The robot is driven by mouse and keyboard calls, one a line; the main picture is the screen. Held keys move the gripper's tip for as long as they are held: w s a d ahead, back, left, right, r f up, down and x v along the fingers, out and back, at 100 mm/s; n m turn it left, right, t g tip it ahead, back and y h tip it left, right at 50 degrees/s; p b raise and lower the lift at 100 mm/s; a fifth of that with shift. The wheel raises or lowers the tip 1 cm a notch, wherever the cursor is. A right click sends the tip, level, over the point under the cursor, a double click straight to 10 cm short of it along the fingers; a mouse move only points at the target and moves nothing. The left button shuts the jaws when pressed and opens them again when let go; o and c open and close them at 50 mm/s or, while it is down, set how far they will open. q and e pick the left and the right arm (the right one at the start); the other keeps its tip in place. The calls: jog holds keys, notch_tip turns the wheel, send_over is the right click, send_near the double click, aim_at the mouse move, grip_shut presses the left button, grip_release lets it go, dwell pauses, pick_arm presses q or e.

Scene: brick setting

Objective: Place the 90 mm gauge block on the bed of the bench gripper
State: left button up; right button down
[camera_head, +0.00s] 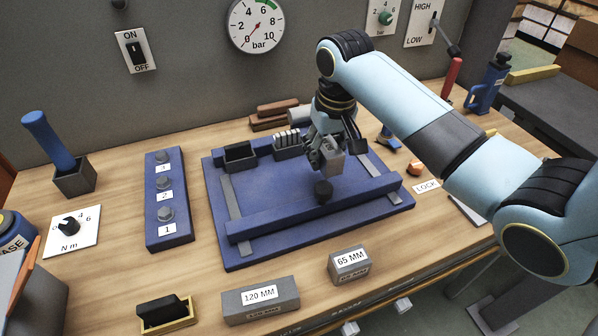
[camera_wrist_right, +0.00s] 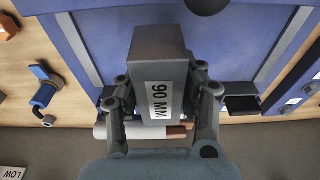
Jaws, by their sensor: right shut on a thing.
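The grey 90 mm gauge block (camera_wrist_right: 158,50) is held between the fingers of my right gripper (camera_wrist_right: 160,92), its "90 MM" label facing the wrist camera. In the head view the block (camera_head: 334,160) hangs from my right gripper (camera_head: 325,148) over the rear right part of the blue bench gripper (camera_head: 265,179). The block appears to be above the bed; contact cannot be told. My left gripper is not in view.
The 120 mm block (camera_head: 260,303) and 65 mm block (camera_head: 349,262) stand in front of the bench gripper. A blue numbered bolt rack (camera_head: 168,205) is to its left. A black piece in a yellow tray (camera_head: 167,318) lies front left. An orange knob (camera_head: 414,169) is on the right.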

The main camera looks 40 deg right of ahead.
aim_at(302, 180)
jog(key=w+a+f, duration=0.1)
jog(key=w, duration=0.1)
jog(key=w+a+f, duration=0.1)
jog(key=f, duration=0.1)
jog(key=shift+w+a, duration=0.4)
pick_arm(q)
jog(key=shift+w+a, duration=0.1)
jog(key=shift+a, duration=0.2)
pick_arm(e)
jog(key=shift+f, duration=2)
jog(key=shift+f, duration=0.15)
jog(key=c, duration=0.8)
grip_release()
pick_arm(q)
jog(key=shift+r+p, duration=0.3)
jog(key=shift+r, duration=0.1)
pick_arm(e)
jog(key=r, duration=0.4)
jog(key=s+r, duration=0.1)
jog(key=r, duration=0.3)
jog(key=s+r, duration=0.1)
jog(key=r, duration=0.3)
jog(key=shift+a+r, duration=0.1)
jog(key=shift+a, duration=0.1)
